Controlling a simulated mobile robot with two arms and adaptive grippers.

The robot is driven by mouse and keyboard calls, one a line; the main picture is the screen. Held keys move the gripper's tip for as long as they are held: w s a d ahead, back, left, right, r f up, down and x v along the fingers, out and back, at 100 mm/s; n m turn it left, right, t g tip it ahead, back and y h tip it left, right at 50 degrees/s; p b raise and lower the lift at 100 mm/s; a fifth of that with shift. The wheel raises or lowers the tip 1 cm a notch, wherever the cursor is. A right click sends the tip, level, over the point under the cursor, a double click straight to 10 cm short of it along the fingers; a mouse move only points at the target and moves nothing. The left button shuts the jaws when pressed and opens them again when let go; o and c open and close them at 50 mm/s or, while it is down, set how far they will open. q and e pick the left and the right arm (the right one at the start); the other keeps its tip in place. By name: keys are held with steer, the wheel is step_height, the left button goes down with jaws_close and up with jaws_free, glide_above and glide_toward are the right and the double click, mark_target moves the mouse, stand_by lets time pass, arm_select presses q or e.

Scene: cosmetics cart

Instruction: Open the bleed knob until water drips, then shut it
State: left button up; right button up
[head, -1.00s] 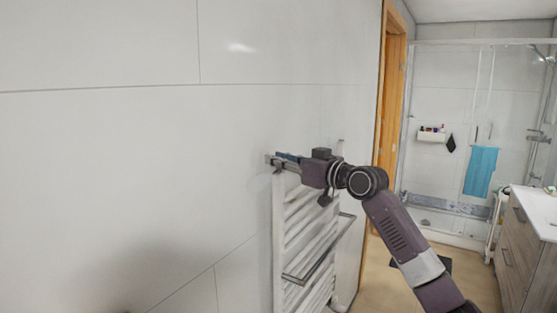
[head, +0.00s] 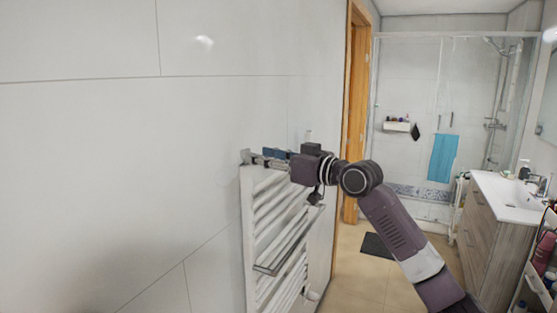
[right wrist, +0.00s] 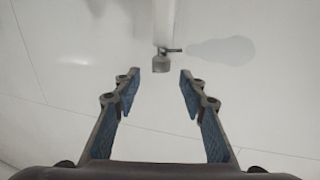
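The bleed knob (right wrist: 161,64) is a small grey cylinder at the end of a white rail of the towel radiator, with a short side pin, in the right wrist view. The white towel radiator (head: 252,218) hangs on the wall in the head view. My right gripper (right wrist: 155,85) is open, its blue-padded fingers on either side of empty space, with the knob just beyond the tips and roughly centred. In the head view the right gripper (head: 262,158) is at the radiator's upper left corner; the knob is hard to make out there. No water drops are visible. My left gripper is not in view.
Pale tiled wall (head: 90,170) lies behind and left of the radiator. A metal towel bar (head: 290,245) sticks out from its front. A wooden door frame (head: 354,110), a glass shower, a vanity (head: 490,225) and a cart (head: 540,275) are to the right.

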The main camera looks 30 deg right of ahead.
steer(key=shift+v, duration=2.95)
